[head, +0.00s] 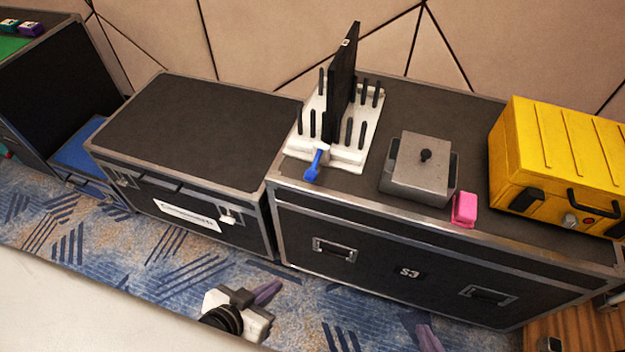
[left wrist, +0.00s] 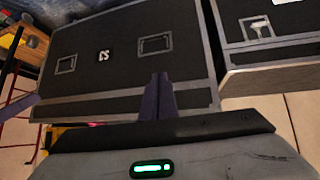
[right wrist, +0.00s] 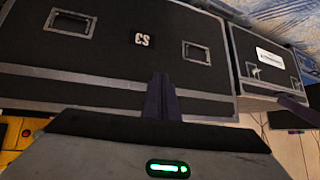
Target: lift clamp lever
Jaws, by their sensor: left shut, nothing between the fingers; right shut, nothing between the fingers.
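The blue clamp lever (head: 313,168) sticks out from the front of a white rack (head: 345,153) on the right-hand black case. It tilts down toward the case's front edge. The rack has several dark upright pegs and holds a thin black panel (head: 343,85) on edge. My left gripper (head: 267,291) is shut and empty, low in front of the cases and well apart from the lever. Its closed fingers show in the left wrist view (left wrist: 157,98). My right gripper (head: 428,338) is at the bottom of the head view, its closed fingers clear in the right wrist view (right wrist: 160,98).
The right-hand case (head: 400,270) also bears a grey box (head: 418,180) with a black knob, a pink block (head: 464,210) and a yellow case (head: 560,165). A bare-topped black case (head: 195,130) stands to the left. Patterned carpet (head: 170,260) lies in front.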

